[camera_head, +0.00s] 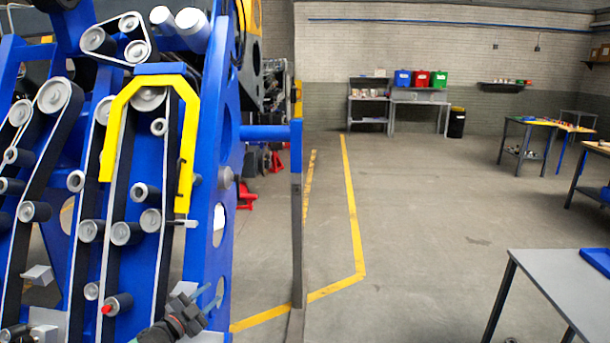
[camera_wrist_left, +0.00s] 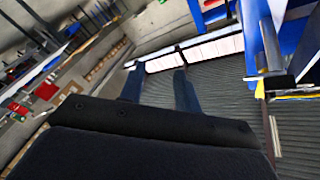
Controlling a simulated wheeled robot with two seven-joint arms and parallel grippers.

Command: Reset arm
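My left gripper (camera_head: 211,295) is low in the head view, in front of the lower right part of the blue harvester chassis (camera_head: 208,140). Its two fingers stand apart with nothing between them. In the left wrist view the gripper (camera_wrist_left: 158,78) also shows two separate dark fingers beyond the black gripper body, with a gap between them. The chassis carries several grey rollers and black belts, and a yellow bracket (camera_head: 188,130) is on its front. I cannot tell how far the gripper is from the chassis. My right gripper is not in view.
A grey table (camera_head: 560,285) with a blue tray (camera_head: 598,260) stands at the lower right. Red, green and blue bins stand on a bench (camera_head: 420,97) at the back wall. The floor between is clear, with yellow lines.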

